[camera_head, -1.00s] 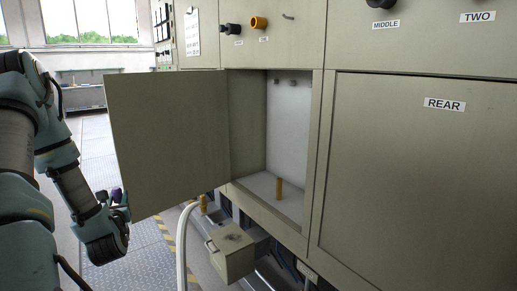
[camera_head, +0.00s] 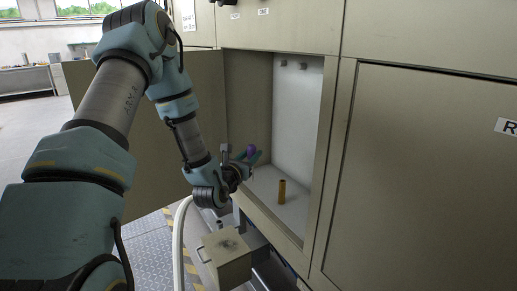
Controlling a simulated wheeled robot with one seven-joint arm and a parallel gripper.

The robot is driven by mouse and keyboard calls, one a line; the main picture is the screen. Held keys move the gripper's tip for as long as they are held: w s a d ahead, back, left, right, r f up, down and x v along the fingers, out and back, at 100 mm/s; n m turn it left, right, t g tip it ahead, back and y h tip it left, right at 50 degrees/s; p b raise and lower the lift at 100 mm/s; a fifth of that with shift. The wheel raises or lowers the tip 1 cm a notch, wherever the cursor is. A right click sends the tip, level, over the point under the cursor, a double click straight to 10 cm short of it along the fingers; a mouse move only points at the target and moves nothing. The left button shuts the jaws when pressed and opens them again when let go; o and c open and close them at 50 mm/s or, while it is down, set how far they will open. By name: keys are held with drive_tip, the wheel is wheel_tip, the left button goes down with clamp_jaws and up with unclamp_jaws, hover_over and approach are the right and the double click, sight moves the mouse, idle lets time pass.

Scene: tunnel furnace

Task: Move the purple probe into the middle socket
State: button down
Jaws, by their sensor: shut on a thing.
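The purple probe (camera_head: 251,151) is a small purple piece at the tip of my gripper (camera_head: 246,160). My gripper is shut on it, at the opening of the cabinet compartment (camera_head: 299,121), left of an upright yellow-brown probe (camera_head: 282,191). That probe stands on the compartment floor. I cannot make out the middle socket or any socket holes from here. My gripper and wrist hide part of the compartment's lower left edge.
The open cabinet door (camera_head: 150,150) stands to the left, behind my arm. A drawer box (camera_head: 227,258) juts out below the compartment, and a white hose (camera_head: 180,245) rises beside it. Two small fittings (camera_head: 293,65) are high on the compartment's back wall.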

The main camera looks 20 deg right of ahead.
drive_tip(key=shift+s+d, duration=0.15)
drive_tip(key=shift+d, duration=0.55)
drive_tip(key=w+d+f+b, duration=0.2)
drive_tip(key=d+f, duration=0.2)
drive_tip(key=d, duration=0.7)
drive_tip(key=shift+w+d, duration=0.15)
drive_tip(key=shift+f+b, duration=0.1)
drive_tip(key=shift+b, duration=0.4)
idle(0.6)
drive_tip(key=shift+f+b, duration=0.55)
drive_tip(key=shift+b, duration=0.05)
drive_tip(key=shift+f+b, duration=1.25)
drive_tip(key=shift+f, duration=0.15)
